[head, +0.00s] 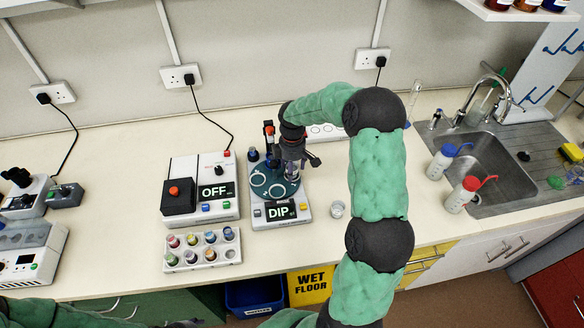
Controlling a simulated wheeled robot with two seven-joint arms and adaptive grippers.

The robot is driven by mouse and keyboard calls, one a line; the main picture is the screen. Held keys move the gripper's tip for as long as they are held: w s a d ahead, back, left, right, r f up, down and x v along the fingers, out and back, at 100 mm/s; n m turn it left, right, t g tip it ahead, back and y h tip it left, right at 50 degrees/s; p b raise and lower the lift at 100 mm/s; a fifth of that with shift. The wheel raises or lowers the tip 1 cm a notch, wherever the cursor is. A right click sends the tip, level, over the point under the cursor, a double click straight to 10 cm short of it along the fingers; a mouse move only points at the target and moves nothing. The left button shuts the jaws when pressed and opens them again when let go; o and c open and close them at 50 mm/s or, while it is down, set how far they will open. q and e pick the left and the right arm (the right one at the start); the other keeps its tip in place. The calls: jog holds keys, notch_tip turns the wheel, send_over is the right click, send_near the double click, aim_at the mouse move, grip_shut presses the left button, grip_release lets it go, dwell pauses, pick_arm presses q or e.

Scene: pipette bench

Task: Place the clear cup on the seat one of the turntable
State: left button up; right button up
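The clear cup (337,209) stands upright on the bench, just right of the turntable device. The turntable (266,187) is a dark teal disc with white ring-marked seats, on a pale base with a "DIP" display. Seat numbers are too small to read. My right gripper (291,167) points down over the back right part of the disc and hides some of it. It is apart from the cup; whether its fingers are open or shut is unclear. Part of my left gripper (185,323) shows dark at the bottom edge, mostly cut off.
A box with an "OFF" display (217,191) and a white rack of several coloured vials (203,250) stand left of the turntable. A sink (490,165) with red- and blue-topped bottles is at right. The bench between cup and sink is partly covered by my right arm.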

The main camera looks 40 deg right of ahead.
notch_tip(320, 180, up, 12)
jog(key=p, duration=0.2)
